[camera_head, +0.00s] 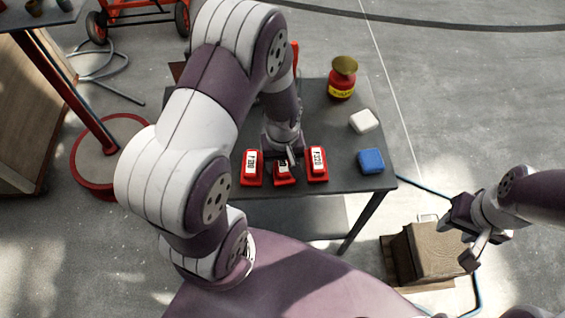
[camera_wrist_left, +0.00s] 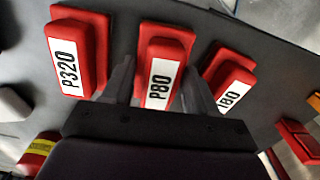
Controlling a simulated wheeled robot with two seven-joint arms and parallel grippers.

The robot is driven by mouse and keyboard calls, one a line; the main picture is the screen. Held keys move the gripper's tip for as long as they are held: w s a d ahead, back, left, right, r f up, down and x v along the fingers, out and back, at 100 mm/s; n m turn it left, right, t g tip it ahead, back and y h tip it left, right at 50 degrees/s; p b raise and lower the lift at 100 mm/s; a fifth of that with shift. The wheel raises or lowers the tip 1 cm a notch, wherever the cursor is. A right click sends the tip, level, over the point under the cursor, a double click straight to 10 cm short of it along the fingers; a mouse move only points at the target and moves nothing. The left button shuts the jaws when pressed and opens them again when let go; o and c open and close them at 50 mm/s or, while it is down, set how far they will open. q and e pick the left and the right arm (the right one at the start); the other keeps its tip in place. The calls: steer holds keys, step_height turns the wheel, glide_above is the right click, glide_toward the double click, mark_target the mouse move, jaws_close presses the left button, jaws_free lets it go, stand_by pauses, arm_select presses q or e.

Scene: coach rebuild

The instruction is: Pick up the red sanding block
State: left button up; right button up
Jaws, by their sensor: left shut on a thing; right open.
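Three red sanding blocks with white labels stand in a row on the dark table. The middle one (camera_head: 281,177) is marked P80 in the left wrist view (camera_wrist_left: 159,75). The right one (camera_head: 316,165) reads P320, and in the left wrist view it is at the left (camera_wrist_left: 78,52). The left one (camera_head: 251,169) has a label ending in 80, partly hidden by a finger in the left wrist view (camera_wrist_left: 229,82). My left gripper (camera_head: 287,158) is shut on the P80 block, with one finger on each side. My right gripper (camera_head: 462,238) is open and empty, right of the table.
A blue block (camera_head: 371,161) and a white block (camera_head: 364,121) lie at the table's right side. A red jar with a gold lid (camera_head: 342,80) stands behind. A brown box (camera_head: 426,251) is on the floor below my right gripper. My left arm hides the table's left part.

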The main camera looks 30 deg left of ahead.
arm_select(q)
step_height(320, 180, up, 4)
steer(key=shift+r, duration=0.1)
steer(key=s+d+r, duration=0.2)
steer(key=d+r, duration=0.4)
steer(key=d, duration=0.5)
steer(key=shift+s+d+r, duration=0.2)
steer(key=shift+s+r, duration=0.1)
steer(key=shift+s, duration=0.1)
steer(key=o, duration=0.5)
steer(key=shift+c, duration=1.5)
